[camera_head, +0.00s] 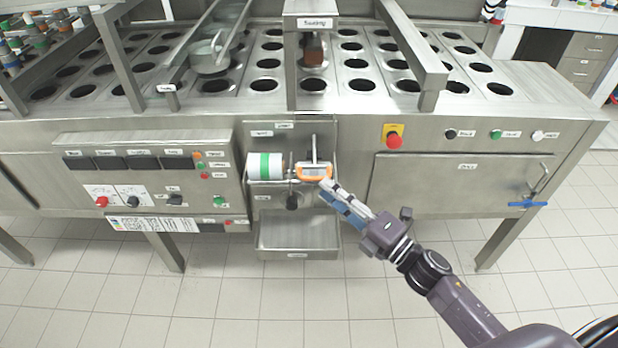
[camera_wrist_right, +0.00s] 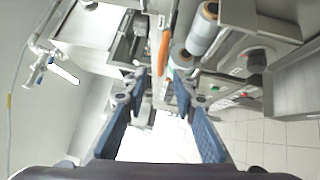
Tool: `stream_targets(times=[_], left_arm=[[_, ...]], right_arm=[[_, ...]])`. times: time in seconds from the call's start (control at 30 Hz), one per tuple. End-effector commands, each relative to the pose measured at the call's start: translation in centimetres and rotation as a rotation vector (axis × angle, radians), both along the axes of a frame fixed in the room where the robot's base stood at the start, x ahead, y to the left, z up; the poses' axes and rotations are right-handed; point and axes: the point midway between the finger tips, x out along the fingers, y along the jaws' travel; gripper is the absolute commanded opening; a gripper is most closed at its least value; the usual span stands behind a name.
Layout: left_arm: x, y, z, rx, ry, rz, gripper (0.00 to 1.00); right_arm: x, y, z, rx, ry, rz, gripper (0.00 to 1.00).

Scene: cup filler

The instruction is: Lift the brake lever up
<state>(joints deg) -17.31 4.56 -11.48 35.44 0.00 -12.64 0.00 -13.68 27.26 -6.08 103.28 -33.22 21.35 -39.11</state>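I cannot tell for sure which part is the brake lever. A thin upright metal bar (camera_head: 314,149) stands just above an orange-framed device (camera_head: 313,171) on the machine's front panel. A white roll with a green stripe (camera_head: 264,166) is left of the device. My right gripper (camera_head: 325,188) is just below and right of the orange device. In the right wrist view, my right gripper (camera_wrist_right: 157,82) has its blue-padded fingers apart, with nothing seen held between them. An orange edge (camera_wrist_right: 164,52) shows beyond the fingertips. My left gripper is not in view.
A dark knob (camera_head: 292,202) and an open metal tray (camera_head: 298,236) sit below the roll. A red emergency button (camera_head: 393,140) is to the right. A blue handle (camera_head: 528,204) sticks out at the far right. The tiled floor in front is clear.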

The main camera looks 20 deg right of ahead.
Motion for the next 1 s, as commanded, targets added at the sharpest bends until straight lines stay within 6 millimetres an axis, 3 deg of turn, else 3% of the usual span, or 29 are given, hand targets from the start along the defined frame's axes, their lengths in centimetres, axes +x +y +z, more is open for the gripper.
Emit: stream_targets(times=[0.33, 0.77, 1.0], left_arm=[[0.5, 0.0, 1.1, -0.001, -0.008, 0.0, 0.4], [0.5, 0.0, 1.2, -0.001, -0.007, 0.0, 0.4], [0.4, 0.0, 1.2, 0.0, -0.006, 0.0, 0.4]], right_arm=[[4.4, 2.4, 0.7, 0.002, 0.001, -0.002, 0.25], [5.2, 2.9, 0.6, 0.003, 0.004, -0.002, 0.25], [5.2, 2.9, 0.7, 0.003, 0.004, -0.002, 0.0]])
